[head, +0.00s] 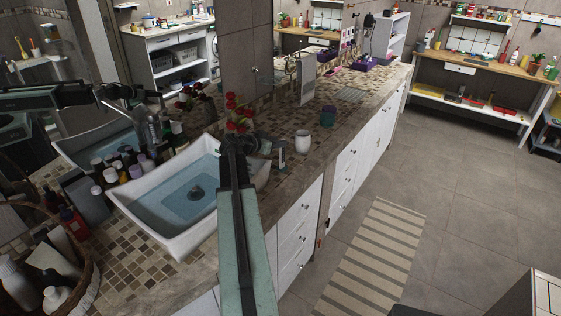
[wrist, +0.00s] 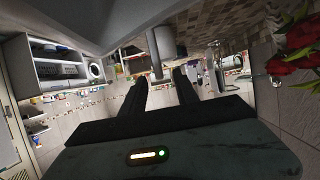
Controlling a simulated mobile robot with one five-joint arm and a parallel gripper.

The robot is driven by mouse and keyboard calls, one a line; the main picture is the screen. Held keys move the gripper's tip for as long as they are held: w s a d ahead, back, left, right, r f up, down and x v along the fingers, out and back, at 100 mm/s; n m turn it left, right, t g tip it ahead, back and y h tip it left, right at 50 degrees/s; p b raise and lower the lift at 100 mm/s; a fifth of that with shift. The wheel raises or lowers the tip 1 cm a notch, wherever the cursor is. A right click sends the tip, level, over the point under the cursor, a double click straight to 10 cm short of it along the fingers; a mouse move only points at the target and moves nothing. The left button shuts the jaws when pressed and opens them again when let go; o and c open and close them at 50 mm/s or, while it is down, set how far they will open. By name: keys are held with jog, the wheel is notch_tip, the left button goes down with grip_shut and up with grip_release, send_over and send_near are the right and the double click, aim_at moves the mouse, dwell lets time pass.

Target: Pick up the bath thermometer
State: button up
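I cannot pick out the bath thermometer for certain in either view. My gripper (wrist: 161,78) shows in the wrist view as two dark fingers with a clear gap between them; it is open, and nothing is held in the gap. In the head view my arm reaches forward over the right rim of the white sink (head: 160,232), and the gripper end is small and dark near the red flowers and the tap, so its fingers are hard to make out there. A pale cylindrical thing (wrist: 161,42) appears beyond the fingertips in the wrist view.
Red flowers (head: 236,112) stand close to my arm's end. A white cup (head: 303,141) and a teal jar (head: 328,116) stand on the tiled counter (head: 285,160) to the right. Several small bottles (head: 124,168) crowd the sink's left side. The floor beyond the striped rug (head: 375,255) is clear.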

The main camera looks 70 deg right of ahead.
aim_at(282, 155)
jog(key=b+x, duration=0.1)
jog(key=x, duration=0.3)
jog(key=shift+a+f, duration=0.1)
grip_shut()
dwell(1.2)
